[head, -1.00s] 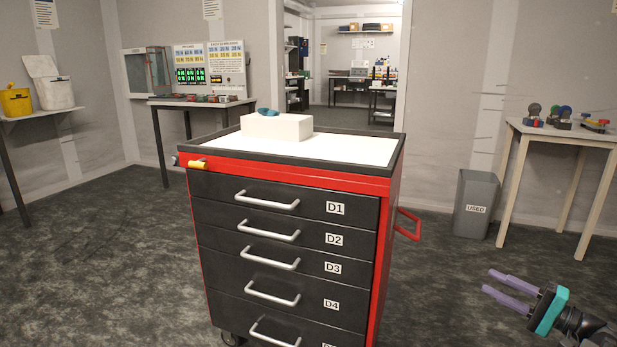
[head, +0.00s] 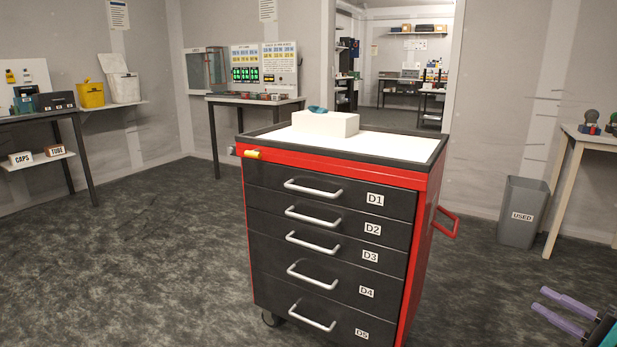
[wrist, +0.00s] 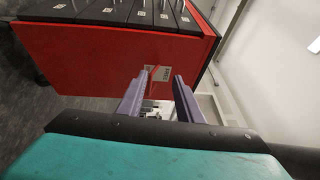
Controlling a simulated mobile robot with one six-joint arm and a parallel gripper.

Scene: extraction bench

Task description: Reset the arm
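My gripper (head: 563,312) shows at the lower right edge of the head view, with two purple fingers apart and nothing between them. The rest of my arm is mostly cut off by the frame. In the wrist view the gripper (wrist: 160,88) also has its fingers apart and empty, with the red side of the drawer cart (wrist: 100,62) beyond them. In the head view the red and black cart (head: 428,245) stands in the middle, to the left of my gripper and apart from it. Its drawers D1 to D5 look shut.
A white box (head: 325,124) with a blue-green item on it sits on the cart top. A grey bin (head: 522,212) marked USED stands right, beside a wooden table (head: 565,170). Benches line the left and back walls. A doorway opens behind the cart. Floor left of the cart is clear.

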